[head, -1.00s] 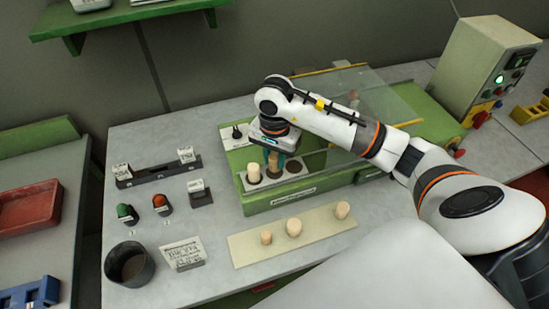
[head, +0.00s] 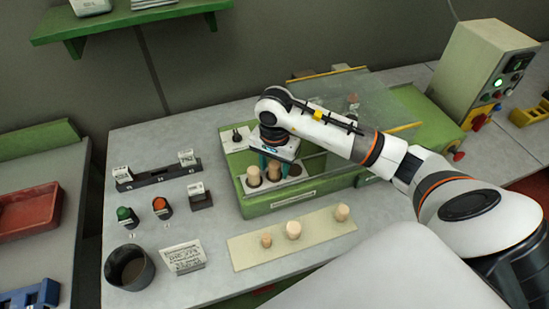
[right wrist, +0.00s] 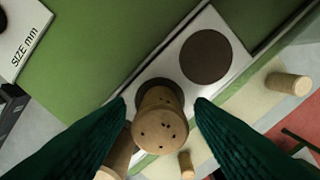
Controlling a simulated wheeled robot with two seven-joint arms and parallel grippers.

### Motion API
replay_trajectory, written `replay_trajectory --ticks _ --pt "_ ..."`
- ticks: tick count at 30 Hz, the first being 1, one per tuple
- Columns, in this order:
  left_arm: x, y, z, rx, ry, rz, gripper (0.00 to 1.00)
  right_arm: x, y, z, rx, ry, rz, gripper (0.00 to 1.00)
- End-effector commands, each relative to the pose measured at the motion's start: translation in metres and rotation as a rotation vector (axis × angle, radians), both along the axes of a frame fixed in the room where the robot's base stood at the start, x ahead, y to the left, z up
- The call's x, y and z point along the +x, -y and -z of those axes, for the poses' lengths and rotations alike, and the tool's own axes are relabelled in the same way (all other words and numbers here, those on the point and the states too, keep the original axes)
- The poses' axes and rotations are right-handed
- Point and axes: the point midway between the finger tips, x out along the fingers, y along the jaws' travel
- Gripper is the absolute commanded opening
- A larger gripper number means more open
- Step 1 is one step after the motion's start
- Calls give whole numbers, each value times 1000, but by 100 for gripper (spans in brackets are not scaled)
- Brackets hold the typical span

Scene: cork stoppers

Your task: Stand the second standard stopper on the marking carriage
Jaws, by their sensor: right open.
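The marking carriage is the pale plate (right wrist: 232,30) with round dark seats on the green machine. One cork stopper (head: 253,176) stands upright at its left seat. A second stopper (head: 274,172) stands upright at the middle seat, and its speckled top (right wrist: 162,127) faces the right wrist camera. My right gripper (head: 275,166) is around this second stopper, its teal fingers open on either side; in the right wrist view (right wrist: 162,104) gaps show beside it. The right seat (right wrist: 205,56) is empty. My left gripper is out of view.
A clear guard (head: 335,95) stands behind my right arm. A dark cup (head: 130,268), a printed card (head: 182,256) and green and orange buttons (head: 161,207) are at left.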

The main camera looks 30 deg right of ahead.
Motion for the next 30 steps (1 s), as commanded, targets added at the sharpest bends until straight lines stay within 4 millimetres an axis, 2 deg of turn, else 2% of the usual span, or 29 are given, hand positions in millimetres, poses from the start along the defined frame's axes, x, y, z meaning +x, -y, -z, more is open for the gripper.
replay_trajectory --ticks 2,5,12,18,24,30 --pt "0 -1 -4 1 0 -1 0 0 0 -5 1 1 0 48" --pt "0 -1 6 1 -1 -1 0 2 0 -17 0 6 0 48" --pt "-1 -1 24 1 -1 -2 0 2 0 -72 -1 9 -1 48" --pt "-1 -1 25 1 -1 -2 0 1 1 -107 -2 4 0 48" --pt "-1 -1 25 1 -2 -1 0 0 0 -121 -1 1 1 48" --pt "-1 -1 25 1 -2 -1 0 0 0 -123 0 0 1 48"
